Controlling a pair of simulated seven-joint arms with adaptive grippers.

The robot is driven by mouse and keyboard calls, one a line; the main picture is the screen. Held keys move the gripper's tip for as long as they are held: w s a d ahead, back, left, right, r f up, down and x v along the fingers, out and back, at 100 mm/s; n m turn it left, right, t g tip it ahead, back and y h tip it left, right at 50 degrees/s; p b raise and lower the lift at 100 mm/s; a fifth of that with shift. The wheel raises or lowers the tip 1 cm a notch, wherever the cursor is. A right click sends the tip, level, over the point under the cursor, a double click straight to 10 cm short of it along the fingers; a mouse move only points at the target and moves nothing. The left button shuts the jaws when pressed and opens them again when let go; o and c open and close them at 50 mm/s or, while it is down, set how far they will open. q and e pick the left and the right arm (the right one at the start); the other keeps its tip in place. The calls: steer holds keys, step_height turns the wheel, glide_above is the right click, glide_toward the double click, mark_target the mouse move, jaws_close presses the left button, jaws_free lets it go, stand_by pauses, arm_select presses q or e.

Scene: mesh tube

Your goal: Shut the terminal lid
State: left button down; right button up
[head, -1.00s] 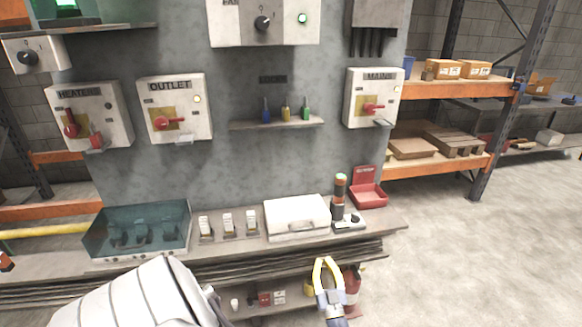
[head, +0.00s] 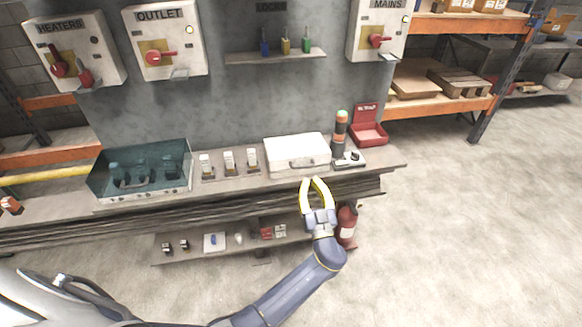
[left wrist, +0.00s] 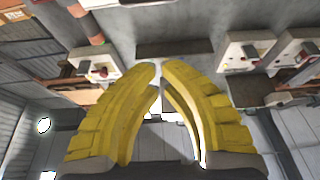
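A teal see-through terminal box (head: 178,152) stands at the left of the bench in the head view. Several dark terminals (head: 141,172) show through its cover; I cannot tell whether its lid is raised or down. My left gripper (head: 311,181) has yellow fingers and is in front of the bench's front edge, below the white case and well right of the terminal box. Its fingertips are a little apart with nothing between them. The left wrist view shows the same empty gripper (left wrist: 159,70) with a narrow gap. My right gripper is out of view.
A white case (head: 297,150) with a handle, a stack light (head: 340,130) and a red bin (head: 369,130) stand on the bench (head: 225,187). Small switches (head: 229,160) sit beside the terminal box. A lower shelf (head: 190,258) and a fire extinguisher (head: 347,226) are below. Floor is clear at right.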

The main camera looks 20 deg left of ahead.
mark_target(298, 154)
arm_select(q)
steer(key=w+a, duration=0.5)
steer(key=w, duration=0.3)
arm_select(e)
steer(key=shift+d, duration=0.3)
arm_select(q)
steer(key=shift+f, duration=0.1)
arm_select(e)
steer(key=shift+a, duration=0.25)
